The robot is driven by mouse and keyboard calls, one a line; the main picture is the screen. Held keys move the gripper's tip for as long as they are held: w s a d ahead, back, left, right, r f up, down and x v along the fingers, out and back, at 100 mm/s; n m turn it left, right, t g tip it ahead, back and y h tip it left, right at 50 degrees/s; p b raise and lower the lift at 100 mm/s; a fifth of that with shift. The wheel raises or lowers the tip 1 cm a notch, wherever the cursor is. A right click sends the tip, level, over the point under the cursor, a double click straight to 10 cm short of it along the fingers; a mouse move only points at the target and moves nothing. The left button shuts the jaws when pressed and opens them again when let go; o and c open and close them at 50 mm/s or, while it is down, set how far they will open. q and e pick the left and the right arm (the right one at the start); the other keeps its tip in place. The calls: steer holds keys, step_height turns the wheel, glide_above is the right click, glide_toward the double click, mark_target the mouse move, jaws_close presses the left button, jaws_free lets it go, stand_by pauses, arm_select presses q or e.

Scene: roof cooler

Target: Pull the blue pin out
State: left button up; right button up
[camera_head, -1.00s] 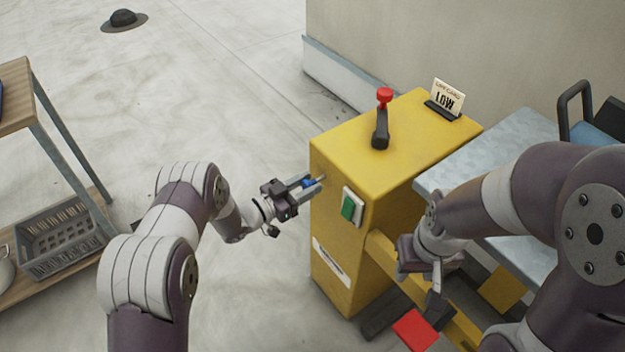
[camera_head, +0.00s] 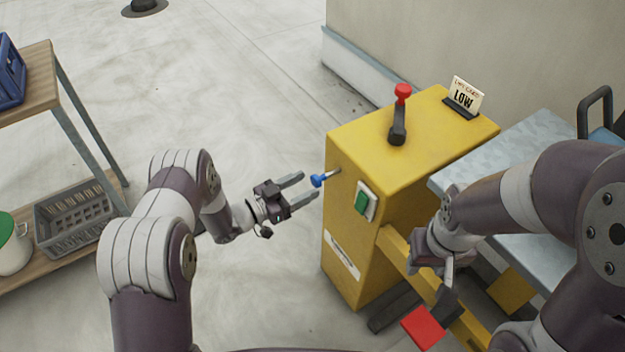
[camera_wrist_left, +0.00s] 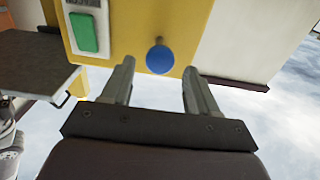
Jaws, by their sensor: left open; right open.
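The blue pin (camera_head: 318,180) sticks out of the left face of the yellow machine (camera_head: 345,232), its metal shank still entering the face. My left gripper (camera_head: 303,190) is open, just left of the pin's blue head, with nothing between its fingers. In the left wrist view the round blue pin head (camera_wrist_left: 160,60) shows ahead of the two spread fingers (camera_wrist_left: 157,85), roughly centred and apart from them. My right gripper (camera_head: 447,272) is low at the machine's front, by the black and red pedal (camera_head: 423,327); its fingers are partly hidden.
A green button (camera_head: 362,202) sits on the machine's face near the pin. A red-knobbed lever (camera_head: 399,115) and a LOW sign (camera_head: 465,96) stand on top. A grey table (camera_head: 530,140) is at right; a shelf with a grey basket (camera_head: 75,215) is at left.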

arm_select(q)
steer(key=v, duration=0.9)
steer(key=shift+p, duration=0.3)
